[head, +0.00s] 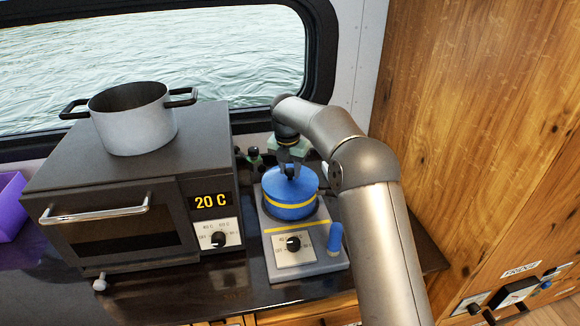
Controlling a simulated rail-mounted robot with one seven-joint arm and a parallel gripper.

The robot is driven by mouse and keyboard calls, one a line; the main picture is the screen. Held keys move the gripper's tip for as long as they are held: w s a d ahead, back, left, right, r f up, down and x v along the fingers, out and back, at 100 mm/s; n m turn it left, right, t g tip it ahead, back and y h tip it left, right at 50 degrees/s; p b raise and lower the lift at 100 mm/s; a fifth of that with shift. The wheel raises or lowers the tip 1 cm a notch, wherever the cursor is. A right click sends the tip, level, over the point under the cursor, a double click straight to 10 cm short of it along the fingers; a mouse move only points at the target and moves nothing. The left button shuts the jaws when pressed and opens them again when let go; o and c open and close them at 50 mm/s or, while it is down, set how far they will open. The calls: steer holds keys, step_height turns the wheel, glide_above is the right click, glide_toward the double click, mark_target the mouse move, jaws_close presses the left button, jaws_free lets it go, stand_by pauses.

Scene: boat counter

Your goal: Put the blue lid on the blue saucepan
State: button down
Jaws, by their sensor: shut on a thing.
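The blue saucepan (289,211) stands on the small grey hotplate right of the oven. It has a yellow band, and its blue handle (335,238) points toward the front right. The blue lid (279,184) is over the pan's top, roughly level and lined up with it. I cannot tell whether it rests fully on the rim or is slightly above it. My gripper (289,172) comes down from above and is shut on the lid at its centre; the knob is mostly hidden by the fingers.
The hotplate (308,262) has a dial at its front. Left of it is a dark oven (110,215) reading 20 C, with a grey pot (135,125) on top. A purple bin (10,205) is at far left. A window lies behind; a wooden wall closes the right side.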

steer(key=c, duration=0.9)
jaws_free()
steer(key=shift+c, duration=0.2)
steer(key=shift+r+p, duration=0.7)
steer(key=shift+r, duration=2.85)
